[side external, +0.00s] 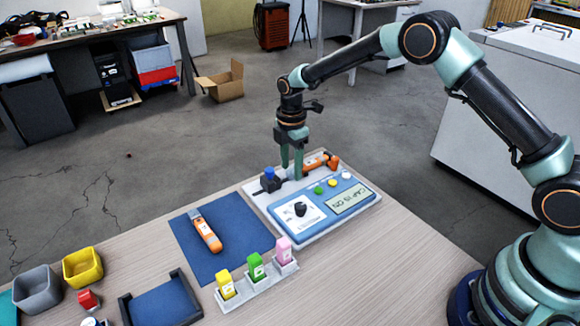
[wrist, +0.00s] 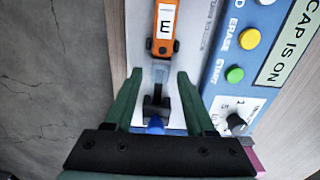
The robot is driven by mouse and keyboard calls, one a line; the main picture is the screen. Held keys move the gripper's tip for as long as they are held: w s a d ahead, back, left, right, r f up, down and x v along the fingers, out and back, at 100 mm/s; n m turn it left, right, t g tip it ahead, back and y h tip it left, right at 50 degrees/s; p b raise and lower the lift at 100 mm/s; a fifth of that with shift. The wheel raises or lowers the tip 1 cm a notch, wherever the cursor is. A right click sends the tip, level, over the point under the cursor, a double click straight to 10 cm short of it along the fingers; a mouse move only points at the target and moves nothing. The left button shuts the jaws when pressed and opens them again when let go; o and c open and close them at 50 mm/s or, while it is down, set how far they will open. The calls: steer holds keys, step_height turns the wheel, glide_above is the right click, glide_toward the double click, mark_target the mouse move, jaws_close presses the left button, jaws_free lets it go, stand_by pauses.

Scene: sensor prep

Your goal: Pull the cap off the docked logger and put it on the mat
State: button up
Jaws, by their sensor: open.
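The docked logger (side external: 316,162) is orange and lies in the grey dock beside the console. In the wrist view the logger (wrist: 163,30) shows a white label with an E. A pale, see-through cap (wrist: 160,72) sits at its near end, in line with a black block with a blue knob (wrist: 155,124). My gripper (side external: 291,174) is open and points down over the dock. In the wrist view its fingers (wrist: 158,76) stand on either side of the cap, apart from it. The blue mat (side external: 187,247) bears another orange logger (side external: 208,234) with a grey end.
The console display (side external: 349,199) reads CAP IS ON. A rack (side external: 240,296) holds yellow, green and pink pieces in front. Grey (side external: 37,290) and yellow (side external: 83,267) bins and a dark-rimmed tray (side external: 126,304) stand at the left. The mat has bare room around its logger.

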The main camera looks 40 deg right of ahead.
steer(key=shift+f, duration=0.5)
jaws_close()
